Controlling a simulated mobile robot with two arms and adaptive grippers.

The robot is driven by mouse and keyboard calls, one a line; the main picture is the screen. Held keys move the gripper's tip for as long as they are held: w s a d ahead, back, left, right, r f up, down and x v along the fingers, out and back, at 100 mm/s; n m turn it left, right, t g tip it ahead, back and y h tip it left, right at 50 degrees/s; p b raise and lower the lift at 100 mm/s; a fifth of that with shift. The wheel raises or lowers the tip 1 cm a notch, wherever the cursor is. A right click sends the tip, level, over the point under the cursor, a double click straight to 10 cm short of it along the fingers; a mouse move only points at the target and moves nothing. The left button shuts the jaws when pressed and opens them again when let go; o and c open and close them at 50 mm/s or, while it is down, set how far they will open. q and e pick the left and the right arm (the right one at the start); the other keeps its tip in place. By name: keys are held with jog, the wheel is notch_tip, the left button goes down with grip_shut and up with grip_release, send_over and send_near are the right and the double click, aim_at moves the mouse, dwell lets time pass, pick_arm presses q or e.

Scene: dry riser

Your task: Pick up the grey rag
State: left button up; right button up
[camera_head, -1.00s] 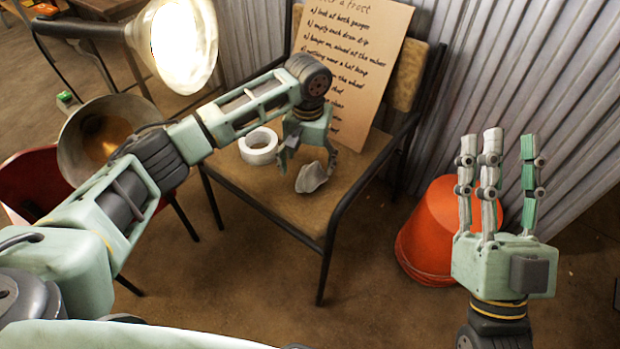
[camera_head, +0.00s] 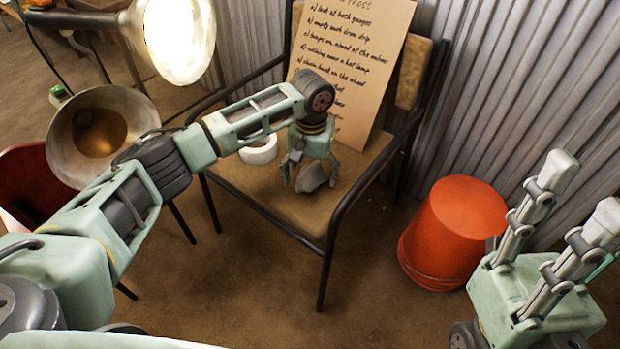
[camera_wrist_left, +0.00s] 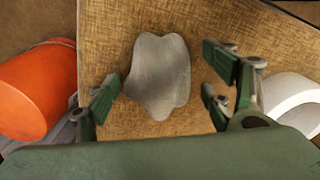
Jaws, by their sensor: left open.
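The grey rag (camera_head: 312,178) lies crumpled on the seat of the chair (camera_head: 272,203), near its front. My left gripper (camera_head: 309,182) is over the rag with its fingers pointing down, open. In the left wrist view the rag (camera_wrist_left: 158,76) lies between the spread fingers of the left gripper (camera_wrist_left: 165,95), ahead of the palm. I see no finger closed on it. My right gripper (camera_head: 565,215) is at the right, its fingers raised and spread, with nothing between them; it is partly cut off by the frame edge.
A roll of white tape (camera_head: 260,152) lies on the seat beside the left gripper. A written board (camera_head: 352,60) leans on the chair back. An upturned orange bucket (camera_head: 455,232) stands right of the chair. Lamps (camera_head: 172,40) are at the left, and a corrugated wall (camera_head: 520,90) is behind.

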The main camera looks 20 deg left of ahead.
pick_arm(q)
jog(key=shift+c, duration=0.5)
jog(key=c, duration=1.1)
jog(key=shift+o, duration=0.2)
jog(key=shift+r, duration=0.15)
